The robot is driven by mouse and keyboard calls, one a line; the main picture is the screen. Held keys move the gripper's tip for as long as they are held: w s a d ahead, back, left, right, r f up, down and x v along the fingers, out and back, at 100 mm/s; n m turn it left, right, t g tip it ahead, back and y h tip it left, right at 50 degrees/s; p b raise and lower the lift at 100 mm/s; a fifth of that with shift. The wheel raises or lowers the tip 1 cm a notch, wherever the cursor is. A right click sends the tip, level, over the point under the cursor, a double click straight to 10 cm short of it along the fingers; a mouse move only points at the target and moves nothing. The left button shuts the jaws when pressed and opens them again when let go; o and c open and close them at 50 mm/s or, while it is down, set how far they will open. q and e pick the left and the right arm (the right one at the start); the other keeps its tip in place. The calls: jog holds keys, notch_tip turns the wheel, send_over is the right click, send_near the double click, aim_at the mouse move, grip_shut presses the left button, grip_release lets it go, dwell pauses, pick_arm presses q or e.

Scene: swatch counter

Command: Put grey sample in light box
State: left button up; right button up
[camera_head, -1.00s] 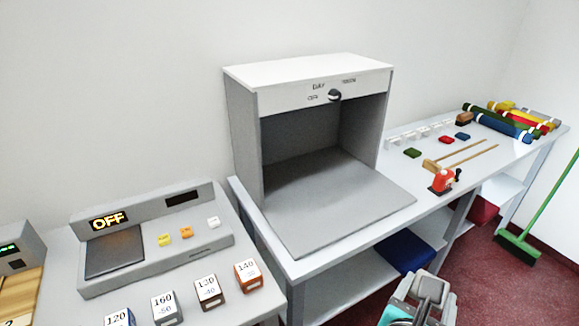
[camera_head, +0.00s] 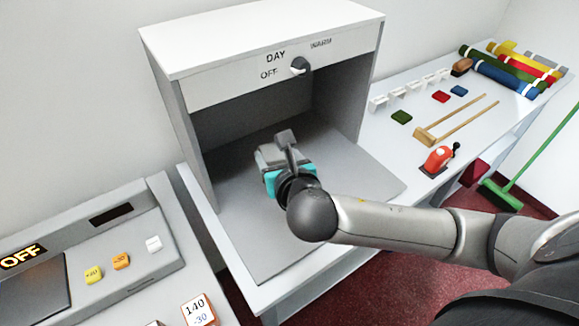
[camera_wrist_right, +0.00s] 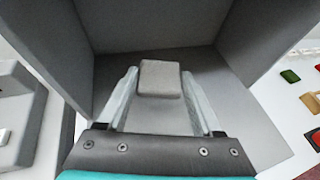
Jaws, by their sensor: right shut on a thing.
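The light box (camera_head: 245,40) is white and grey with an open front and a knob on its top panel. My right gripper (camera_head: 285,150) reaches into its opening, over the grey floor board. It is shut on the grey sample (camera_head: 285,137), a small grey block at the fingertips. In the right wrist view the sample (camera_wrist_right: 160,79) sits between the two fingers, with the box interior around it. Whether the sample touches the floor board is hard to tell. My left gripper is not in view.
A grey console (camera_head: 125,255) reading OFF stands at left, with small buttons. Right of the box lie a green swatch (camera_head: 401,117), a red swatch (camera_head: 440,97), a blue swatch (camera_head: 459,90), wooden sticks (camera_head: 465,118), a red tool (camera_head: 438,158) and several colored rolls.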

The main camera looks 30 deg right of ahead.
jog(key=w+d+r+n+y+p, duration=0.3)
jog(key=w+d+r+y, duration=0.1)
jog(key=w+d+r, duration=0.3)
notch_tip(320, 180, down, 16)
jog(key=b, duration=0.5)
jog(key=shift+s+f, duration=0.15)
jog(key=shift+f, duration=0.05)
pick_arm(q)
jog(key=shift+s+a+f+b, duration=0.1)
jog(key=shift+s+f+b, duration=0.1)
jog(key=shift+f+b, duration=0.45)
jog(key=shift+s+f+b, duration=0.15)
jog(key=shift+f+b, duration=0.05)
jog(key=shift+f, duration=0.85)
pick_arm(e)
jog(key=shift+d+f, duration=0.1)
jog(key=shift+f, duration=1.8)
jog(key=shift+f, duration=0.2)
jog(key=o, duration=1.3)
